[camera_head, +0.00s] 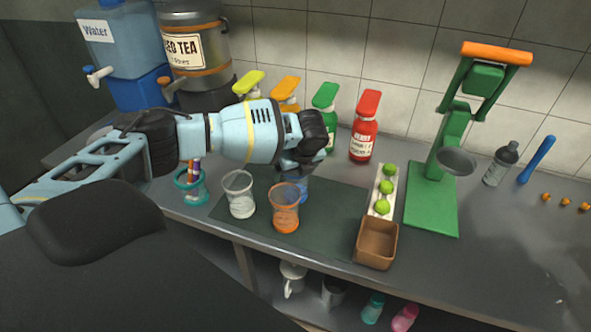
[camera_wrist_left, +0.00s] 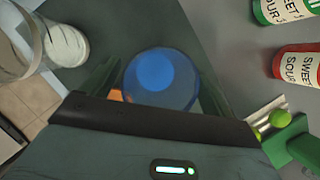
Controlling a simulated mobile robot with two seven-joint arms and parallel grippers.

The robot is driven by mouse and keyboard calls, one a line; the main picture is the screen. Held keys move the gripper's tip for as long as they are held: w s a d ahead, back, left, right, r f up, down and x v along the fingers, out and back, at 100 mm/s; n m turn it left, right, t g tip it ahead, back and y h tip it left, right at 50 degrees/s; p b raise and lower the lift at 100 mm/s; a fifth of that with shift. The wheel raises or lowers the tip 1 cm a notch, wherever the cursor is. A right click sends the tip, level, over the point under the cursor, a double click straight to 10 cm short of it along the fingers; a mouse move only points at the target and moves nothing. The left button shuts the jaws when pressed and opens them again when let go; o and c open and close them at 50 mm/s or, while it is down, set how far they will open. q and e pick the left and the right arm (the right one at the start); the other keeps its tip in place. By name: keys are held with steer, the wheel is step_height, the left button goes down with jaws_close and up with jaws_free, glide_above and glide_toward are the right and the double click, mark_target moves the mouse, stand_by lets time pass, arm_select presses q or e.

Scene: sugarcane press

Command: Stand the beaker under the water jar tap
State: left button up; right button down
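The water jar (camera_head: 125,45) is a blue container labelled "Water" on a blue stand (camera_head: 140,88) at the back left. Its tap (camera_head: 97,75) sticks out at the front. A blue beaker (camera_head: 300,188) stands on the dark mat, partly hidden under my left gripper (camera_head: 303,168). In the left wrist view the blue beaker (camera_wrist_left: 160,80) appears between the spread fingers, which look open; I cannot tell whether they touch it. A clear beaker (camera_head: 239,194) and an orange beaker (camera_head: 285,207) stand beside it. My right gripper is not in view.
A tea dispenser (camera_head: 193,45) stands right of the water jar. A teal holder (camera_head: 190,185) sits near the front edge. Several sauce bottles (camera_head: 364,127) line the wall. A lime tray (camera_head: 383,190), brown box (camera_head: 376,244) and green press (camera_head: 432,205) stand to the right.

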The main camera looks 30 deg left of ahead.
arm_select(q)
steer(key=p+v, duration=0.1)
steer(key=v, duration=1.1)
steer(key=shift+r, duration=0.2)
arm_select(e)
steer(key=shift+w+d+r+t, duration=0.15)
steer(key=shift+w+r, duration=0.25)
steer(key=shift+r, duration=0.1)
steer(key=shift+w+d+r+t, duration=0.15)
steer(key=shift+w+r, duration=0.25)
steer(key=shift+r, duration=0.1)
